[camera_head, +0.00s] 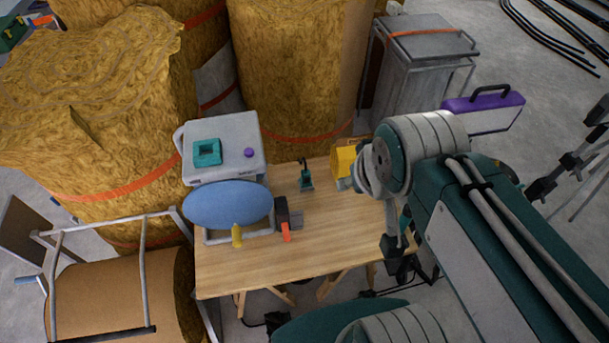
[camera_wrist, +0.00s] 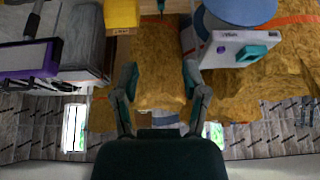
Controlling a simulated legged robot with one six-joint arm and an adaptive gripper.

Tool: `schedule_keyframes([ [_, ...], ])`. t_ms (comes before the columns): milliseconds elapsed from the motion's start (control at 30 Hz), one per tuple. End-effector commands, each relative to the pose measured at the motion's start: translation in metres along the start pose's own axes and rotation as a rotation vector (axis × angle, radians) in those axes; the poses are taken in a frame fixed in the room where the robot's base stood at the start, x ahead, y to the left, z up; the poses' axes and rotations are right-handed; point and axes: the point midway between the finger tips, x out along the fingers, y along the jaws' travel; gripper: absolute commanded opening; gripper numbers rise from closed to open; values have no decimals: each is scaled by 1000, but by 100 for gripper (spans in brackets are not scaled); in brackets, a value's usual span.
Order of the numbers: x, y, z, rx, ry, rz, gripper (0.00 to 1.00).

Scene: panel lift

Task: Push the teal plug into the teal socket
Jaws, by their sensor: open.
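The teal socket (camera_head: 207,152) is a square block with a dark square opening, on the face of a white box (camera_head: 223,174) at the back left of the table. It also shows in the wrist view (camera_wrist: 252,53), at the upper right. The teal plug (camera_head: 306,178) stands on the table right of the box, with a dark part on top. A small teal piece of it shows at the top edge of the wrist view (camera_wrist: 160,5). My gripper (camera_wrist: 160,72) is open, with nothing between its fingers, apart from plug and socket. In the head view my arm partly hides it.
On the wooden table (camera_head: 330,235) are a blue oval panel (camera_head: 228,204), a dark tool with an orange handle (camera_head: 286,225) and a yellow object (camera_head: 344,165). Straw-coloured rolls (camera_head: 300,65) stand behind it. A purple case (camera_head: 483,108) is at right. The table's front right is clear.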

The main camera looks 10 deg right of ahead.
Motion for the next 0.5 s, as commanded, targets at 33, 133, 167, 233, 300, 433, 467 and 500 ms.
schedule_keyframes([
  [33, 0, 0, 0, 0, 0, 0, 57],
  [133, 0, 0, 0, 0, 0, 0, 57],
  [167, 0, 0, 0, 0, 0, 0, 66],
  [233, 0, 0, -1, 0, -1, 0, 86],
  [300, 2, 0, -6, 0, -7, 0, 86],
  [433, 9, 0, -24, 0, -33, 0, 86],
  [467, 11, 0, -29, 0, -40, 0, 86],
  [500, 15, 0, -37, 0, -50, 0, 86],
])
